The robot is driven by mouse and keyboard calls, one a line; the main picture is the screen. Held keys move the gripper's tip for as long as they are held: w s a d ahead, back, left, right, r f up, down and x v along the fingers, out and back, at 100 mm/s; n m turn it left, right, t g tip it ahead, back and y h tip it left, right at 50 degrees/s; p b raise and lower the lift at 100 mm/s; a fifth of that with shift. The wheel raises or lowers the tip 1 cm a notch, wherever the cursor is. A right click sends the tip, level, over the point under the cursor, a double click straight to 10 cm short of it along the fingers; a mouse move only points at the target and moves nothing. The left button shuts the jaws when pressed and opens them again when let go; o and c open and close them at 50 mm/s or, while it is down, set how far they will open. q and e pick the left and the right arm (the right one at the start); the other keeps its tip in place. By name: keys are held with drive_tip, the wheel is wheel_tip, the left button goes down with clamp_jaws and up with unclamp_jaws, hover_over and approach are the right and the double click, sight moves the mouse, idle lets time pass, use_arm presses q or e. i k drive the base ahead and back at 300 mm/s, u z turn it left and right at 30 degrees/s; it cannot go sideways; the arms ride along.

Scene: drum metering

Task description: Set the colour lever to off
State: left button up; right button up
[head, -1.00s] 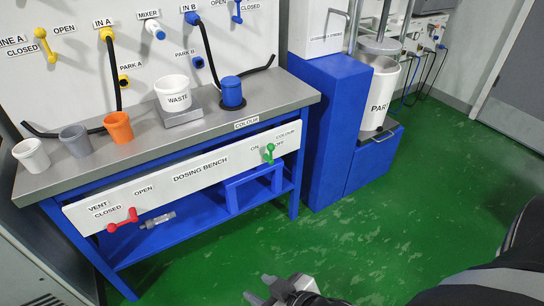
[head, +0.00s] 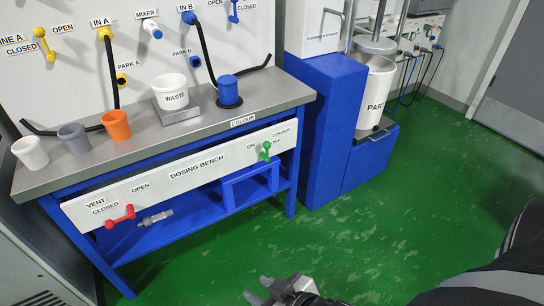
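The green colour lever (head: 265,151) is on the white front panel of the dosing bench, at its right end under the COLOUR label. The ON label is to its left and the OFF label to its right. Its handle points mostly upward between them; I cannot tell exactly which setting it is at. My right gripper (head: 258,288) is low at the bottom edge of the head view, over the green floor, well in front of and below the lever. Its fingertips look apart, with nothing between them. My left gripper is not in view.
The dosing bench (head: 205,118) carries a waste cup (head: 172,98), a blue container (head: 229,92) and several small cups. A red vent lever (head: 120,218) is at the panel's left. A blue cabinet (head: 325,135) stands right of the bench. Floor in front is clear.

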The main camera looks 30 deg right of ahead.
sight(267, 145)
drive_tip(key=k, duration=1.15)
drive_tip(key=z, duration=0.8)
drive_tip(key=i, duration=2.05)
drive_tip(key=u, duration=0.75)
